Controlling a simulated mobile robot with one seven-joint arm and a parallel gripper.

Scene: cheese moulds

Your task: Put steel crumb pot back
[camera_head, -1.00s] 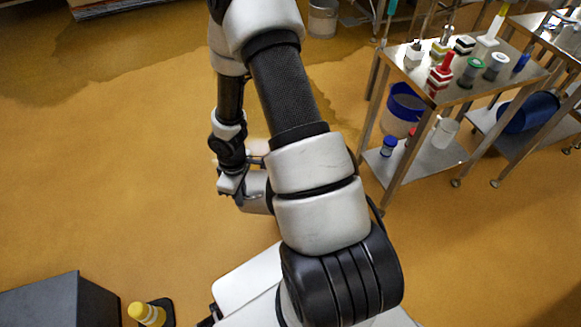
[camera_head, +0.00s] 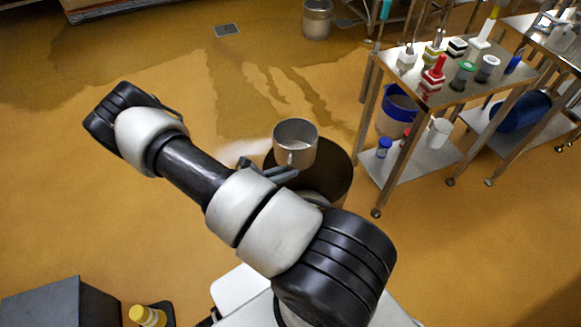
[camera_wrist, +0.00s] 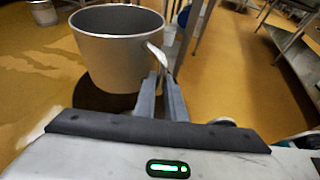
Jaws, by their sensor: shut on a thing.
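The steel crumb pot (camera_head: 295,140) is an open, round metal pot with a side handle. In the wrist view the pot (camera_wrist: 115,52) hangs upright at the upper left, its handle (camera_wrist: 157,58) toward my fingers. My gripper (camera_wrist: 163,90) is shut on that handle. In the head view my gripper (camera_head: 276,173) shows just below the pot, partly hidden by my arm. The pot looks held above the floor. The inside visible in the head view looks empty.
A steel trolley (camera_head: 440,90) with brushes and bottles on top stands at right; its lower shelf (camera_head: 425,160) holds containers. A metal bin (camera_head: 317,18) stands behind. Open floor lies left.

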